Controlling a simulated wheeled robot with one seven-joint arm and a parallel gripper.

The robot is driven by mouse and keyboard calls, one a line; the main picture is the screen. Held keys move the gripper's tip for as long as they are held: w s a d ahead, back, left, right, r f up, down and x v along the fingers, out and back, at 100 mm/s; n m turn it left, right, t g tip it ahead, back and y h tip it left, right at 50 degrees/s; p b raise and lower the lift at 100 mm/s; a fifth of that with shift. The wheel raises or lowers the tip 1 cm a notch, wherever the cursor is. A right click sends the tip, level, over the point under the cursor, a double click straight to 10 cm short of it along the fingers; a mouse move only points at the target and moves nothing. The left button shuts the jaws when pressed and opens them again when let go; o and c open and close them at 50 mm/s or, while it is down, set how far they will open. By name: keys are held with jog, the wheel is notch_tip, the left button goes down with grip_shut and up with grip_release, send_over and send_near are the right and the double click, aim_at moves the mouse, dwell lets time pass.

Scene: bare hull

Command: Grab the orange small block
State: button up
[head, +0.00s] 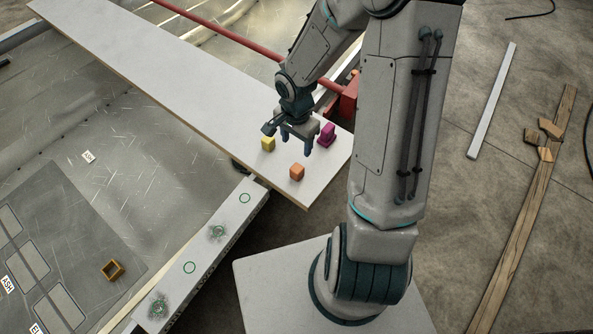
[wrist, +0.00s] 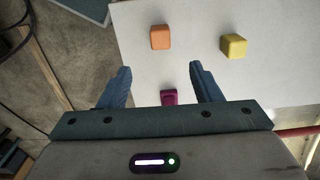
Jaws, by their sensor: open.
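The orange small block (head: 297,172) sits on the white board near its front end. In the wrist view the orange block (wrist: 160,37) lies beyond my fingertips, roughly between their lines. My gripper (head: 297,146) is open and empty above the board, behind the orange block in the head view. It also shows in the wrist view (wrist: 166,80), with its two blue fingers apart. A yellow block (head: 268,144) is to the left of my gripper. A magenta piece (head: 327,134) is to its right; in the wrist view it (wrist: 169,97) shows partly, between the finger bases.
The white board (head: 150,65) is long and mostly clear toward the back left. A red bar (head: 225,32) runs behind it. A small open orange-brown box (head: 112,270) stands on the grey surface at lower left. Wood strips (head: 525,210) lie on the floor at right.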

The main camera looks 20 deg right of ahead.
jog(key=b, duration=0.1)
send_over(297, 168)
jog(key=f, duration=0.8)
jog(key=shift+a+f, duration=0.1)
jog(key=shift+a, duration=0.1)
jog(key=shift+w+d+f+b, duration=0.1)
jog(key=shift+f+b, duration=0.05)
jog(key=shift+f, duration=1.35)
jog(key=shift+d+f+b, duration=0.1)
jog(key=shift+f+b, duration=0.05)
jog(key=shift+f, duration=1.3)
jog(key=shift+c, duration=0.4)
jog(key=c, duration=1)
